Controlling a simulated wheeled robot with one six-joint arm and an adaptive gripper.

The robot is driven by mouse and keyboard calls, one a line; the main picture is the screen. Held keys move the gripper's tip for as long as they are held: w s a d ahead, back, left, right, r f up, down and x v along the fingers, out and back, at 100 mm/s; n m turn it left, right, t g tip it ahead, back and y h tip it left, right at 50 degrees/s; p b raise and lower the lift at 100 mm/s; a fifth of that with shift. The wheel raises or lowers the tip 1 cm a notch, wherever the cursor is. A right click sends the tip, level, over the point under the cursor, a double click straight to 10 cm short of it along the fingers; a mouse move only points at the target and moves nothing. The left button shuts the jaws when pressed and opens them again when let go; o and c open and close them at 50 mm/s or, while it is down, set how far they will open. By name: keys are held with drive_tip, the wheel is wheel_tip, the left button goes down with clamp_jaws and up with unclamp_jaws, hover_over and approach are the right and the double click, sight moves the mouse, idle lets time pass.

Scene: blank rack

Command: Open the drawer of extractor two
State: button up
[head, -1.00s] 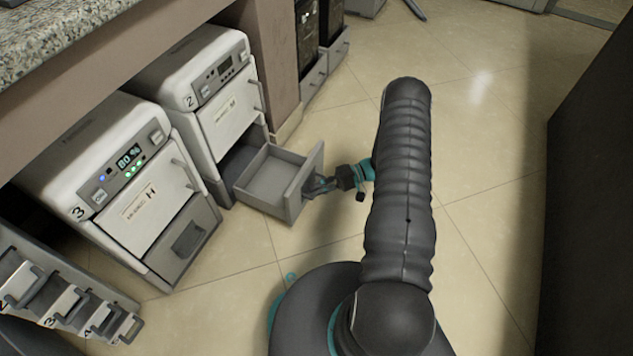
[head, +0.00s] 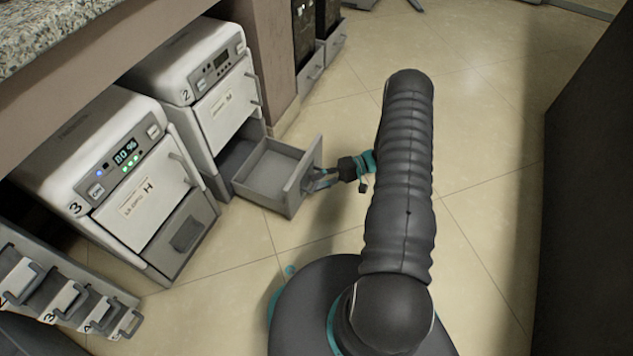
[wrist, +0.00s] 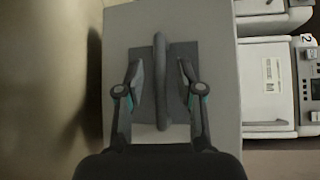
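The drawer front (wrist: 215,100) fills the middle of the wrist view, with a dark upright bar handle (wrist: 161,85). My gripper (wrist: 160,72) is open, one finger on each side of the handle, with gaps on both sides. In the head view my gripper (head: 320,180) is at the drawer front; its fingertips are partly hidden.
Extractor three (head: 130,185), with a lit display, stands to the left, its lower drawer (head: 188,235) shut. A rack of numbered handled pieces (head: 62,298) is at the lower left. A granite counter (head: 50,30) overhangs the units. Tiled floor (head: 490,130) is clear to the right.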

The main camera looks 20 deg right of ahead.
drive_tip(key=d+r, duration=0.1)
drive_tip(key=d, duration=0.9)
drive_tip(key=shift+d+r, duration=0.25)
drive_tip(key=shift+d, duration=0.15)
drive_tip(key=s+a+m+g+h, duration=0.1)
drive_tip(key=s+m+g+h, duration=0.3)
drive_tip(key=s, duration=0.3)
drive_tip(key=s+a+r+t+h+p, duration=0.1)
drive_tip(key=a+r+h, duration=0.15)
drive_tip(key=r, duration=0.65)
drive_tip(key=s+a+r+h+p, duration=0.15)
drive_tip(key=r+h, duration=0.25)
drive_tip(key=r, duration=0.5)
drive_tip(key=s+a+r+t+h+p, duration=0.1)
drive_tip(key=s+r+h+p, duration=0.15)
drive_tip(key=r, duration=0.75)
drive_tip(key=s+a+r+n+t+h+p, duration=0.1)
drive_tip(key=s+a+r+t, duration=0.1)
drive_tip(key=r, duration=0.6)
drive_tip(key=s+a+r+n+t+h+p, duration=0.1)
drive_tip(key=s+a+r+n+t, duration=0.1)
drive_tip(key=s+a+r, duration=0.3)
drive_tip(key=s+a+r+n+t+h+p, duration=0.1)
drive_tip(key=s+a+r+n+t+p, duration=0.1)
drive_tip(key=r, duration=0.9)
drive_tip(key=shift+s+a+r+t, duration=0.4)
drive_tip(key=shift+s+a+t, duration=0.5)
drive_tip(key=shift+a, duration=0.1)
